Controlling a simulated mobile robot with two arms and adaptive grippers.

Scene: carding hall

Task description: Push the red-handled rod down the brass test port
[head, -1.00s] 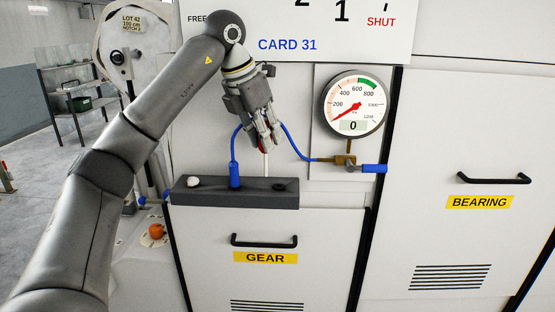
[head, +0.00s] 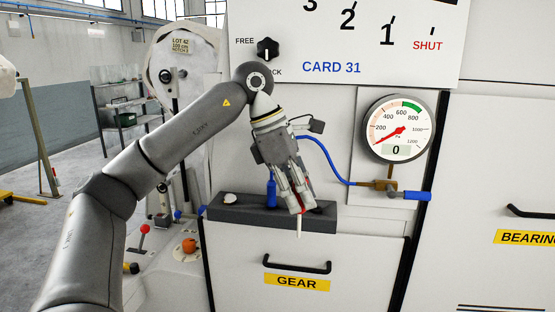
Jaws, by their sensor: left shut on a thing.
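My left gripper (head: 299,207) is shut on the red-handled rod, with only a little of the red handle (head: 308,210) showing between the fingers. The thin white shaft (head: 299,228) points down below the fingertips and overlaps the front face of the dark block (head: 232,208). I cannot tell whether it touches the block. A brass fitting (head: 380,185) sits below the gauge, with a blue lever (head: 416,196) on its right. I cannot tell whether this fitting is the test port; no other brass opening shows. My right gripper is out of view.
A blue hose (head: 328,160) runs from behind my gripper to the brass fitting. A blue plug (head: 271,190) stands on the block beside my fingers. The gauge (head: 397,128) reads 0. The GEAR door handle (head: 297,267) sticks out below; a black selector knob (head: 268,48) is above.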

